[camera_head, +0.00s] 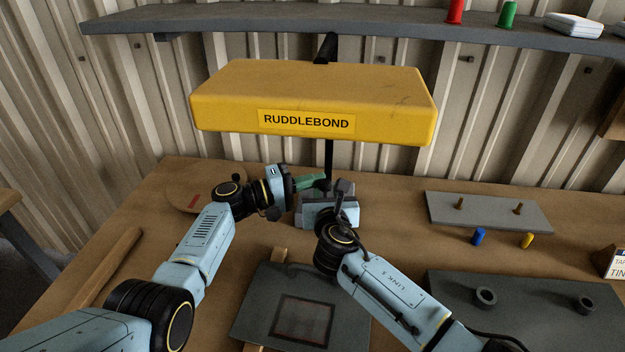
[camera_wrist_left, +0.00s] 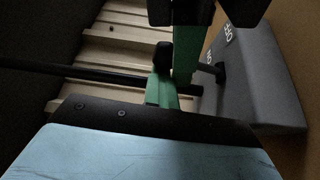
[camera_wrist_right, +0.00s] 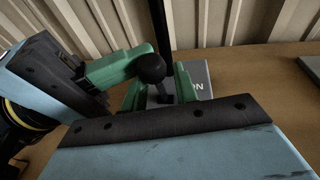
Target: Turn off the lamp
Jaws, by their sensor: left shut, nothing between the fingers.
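The lamp has a wide yellow hood (camera_head: 315,95) on a black post (camera_head: 329,160) and a grey base (camera_head: 343,187). The base shows at the right of the left wrist view (camera_wrist_left: 262,75), with white lettering. A black round-tipped switch lever (camera_wrist_right: 150,69) stands in front of the base in the right wrist view. My left gripper (camera_head: 312,181) is shut and empty, its green fingers reaching in from the left beside the lever tip. My right gripper (camera_wrist_right: 158,92) looks open, its green fingers either side of the lever. Its fingers are mostly hidden in the head view. The hood's underside is hidden.
A grey plate with two pegs (camera_head: 490,212) lies right of the lamp, with a blue peg (camera_head: 478,237) and a yellow peg (camera_head: 526,240) nearby. A dark panel (camera_head: 255,305) lies in front. A shelf (camera_head: 200,20) runs above the hood. A round board (camera_head: 192,200) lies left.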

